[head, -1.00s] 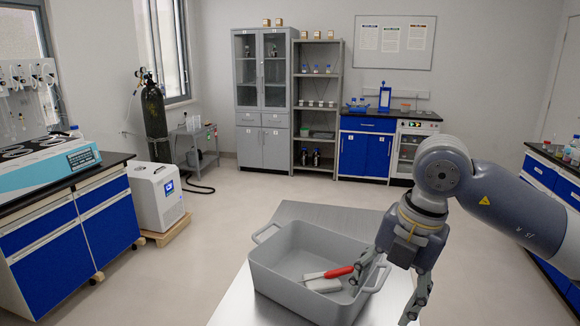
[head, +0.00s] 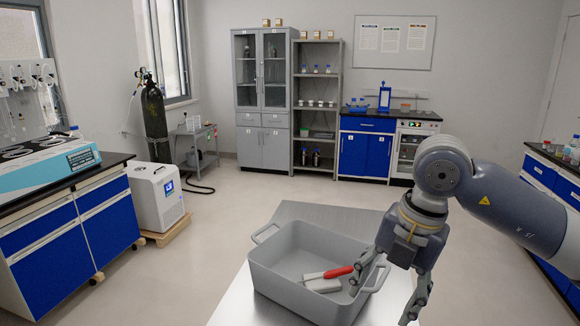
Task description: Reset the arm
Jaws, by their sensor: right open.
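My right arm reaches in from the right in the head view. Its gripper (head: 388,287) is open and empty, pointing down at the right end of a grey bin (head: 275,287). One finger is over the bin's right rim and the other is outside the bin. A tool with a red handle (head: 339,272) and a light flat part lies inside the bin, just left of the gripper, apart from it as far as I can tell. My left gripper is not in view.
The bin stands on a metal table (head: 315,213). A blue lab bench (head: 75,235) is at the left, with a white chiller (head: 157,197) and a black gas cylinder (head: 155,122) beyond it. Cabinets line the back wall. Another blue bench (head: 550,178) is at the right. The middle floor is open.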

